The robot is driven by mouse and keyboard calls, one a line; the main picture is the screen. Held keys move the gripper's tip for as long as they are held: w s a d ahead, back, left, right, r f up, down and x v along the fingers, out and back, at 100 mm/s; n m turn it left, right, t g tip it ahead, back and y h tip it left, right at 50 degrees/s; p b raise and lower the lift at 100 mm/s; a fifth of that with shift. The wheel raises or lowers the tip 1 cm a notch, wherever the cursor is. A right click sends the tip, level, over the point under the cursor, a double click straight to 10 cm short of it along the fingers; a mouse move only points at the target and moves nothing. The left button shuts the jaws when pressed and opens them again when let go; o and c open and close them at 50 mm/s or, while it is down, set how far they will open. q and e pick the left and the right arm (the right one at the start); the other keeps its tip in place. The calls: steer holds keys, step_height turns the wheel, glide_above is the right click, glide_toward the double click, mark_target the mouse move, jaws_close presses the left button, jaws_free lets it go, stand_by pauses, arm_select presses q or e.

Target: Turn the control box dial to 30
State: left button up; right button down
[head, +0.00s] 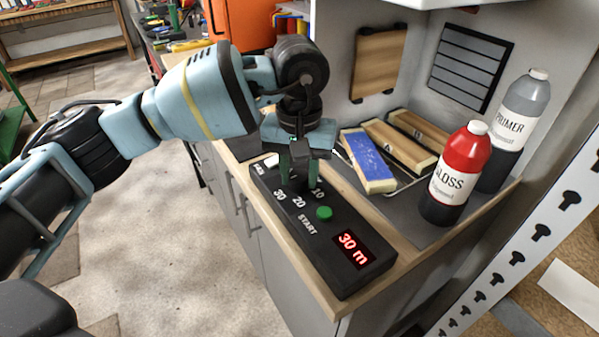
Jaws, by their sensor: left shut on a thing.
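The black control box (313,240) lies along the front of the wooden-edged counter. Its dial area shows the numbers 10, 20 and 30. Beside them are a green START button (323,213) and a display (353,248) reading "30 m" in red. My left gripper (300,172) points down over the dial, with its fingers shut on it at the numbers. The dial is mostly hidden behind the fingers, so its pointing direction cannot be seen. My right gripper is not in view.
A blue-faced block (368,162) and wooden blocks (398,147) lie behind the box. A red GLOSS bottle (457,175) and a grey PRIMER bottle (513,125) stand at the right. Open floor lies left of the counter.

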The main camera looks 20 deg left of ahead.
mark_target(299, 175)
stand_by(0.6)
arm_select(q)
steer(key=o, duration=1)
step_height(299, 175, up, 8)
steer(key=shift+f, duration=0.1)
